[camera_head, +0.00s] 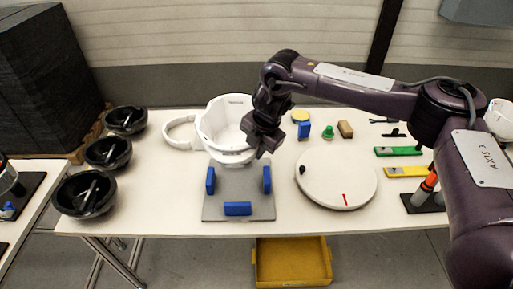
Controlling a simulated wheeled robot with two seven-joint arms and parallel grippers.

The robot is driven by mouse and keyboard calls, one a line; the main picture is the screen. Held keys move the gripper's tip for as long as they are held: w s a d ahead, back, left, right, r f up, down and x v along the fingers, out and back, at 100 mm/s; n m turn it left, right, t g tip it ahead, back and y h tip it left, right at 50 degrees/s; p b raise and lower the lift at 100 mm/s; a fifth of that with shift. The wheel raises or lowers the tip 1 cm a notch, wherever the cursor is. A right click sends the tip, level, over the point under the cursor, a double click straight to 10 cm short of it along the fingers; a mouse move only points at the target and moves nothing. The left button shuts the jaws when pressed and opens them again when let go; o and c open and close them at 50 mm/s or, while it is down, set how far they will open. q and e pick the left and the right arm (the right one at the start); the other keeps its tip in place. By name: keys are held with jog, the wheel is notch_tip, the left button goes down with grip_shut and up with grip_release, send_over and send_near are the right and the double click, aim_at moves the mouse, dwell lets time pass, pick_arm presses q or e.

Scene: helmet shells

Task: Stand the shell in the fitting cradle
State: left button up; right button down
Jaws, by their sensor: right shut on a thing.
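The white helmet shell (220,122) is held at its right rim by my right gripper (262,143), with its open side up and tilted toward me. It is over the back part of the fitting cradle, a grey plate (238,185) with blue pads at its left, right and front. The gripper's fingers are partly hidden by its own wrist, but they are shut at the shell's rim. Whether the shell touches the cradle I cannot tell. My left gripper is not in view.
A round white turntable (336,178) with a red mark lies right of the cradle. Small blocks and green and yellow tools (398,151) lie to the right. A yellow bin (292,262) stands below.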

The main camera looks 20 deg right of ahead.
notch_tip(320, 180, down, 14)
jog(key=b, duration=0.8)
jog(key=shift+f+b, duration=0.6)
jog(key=shift+f, duration=0.3)
dwell(0.8)
jog(key=c, duration=1.3)
grip_release()
jog(key=shift+o, duration=0.2)
jog(key=a+b+v, duration=0.1)
jog(key=v, duration=0.6)
jog(key=shift+d+r, duration=0.4)
jog(key=shift+d, duration=0.15)
jog(key=shift+s, duration=0.1)
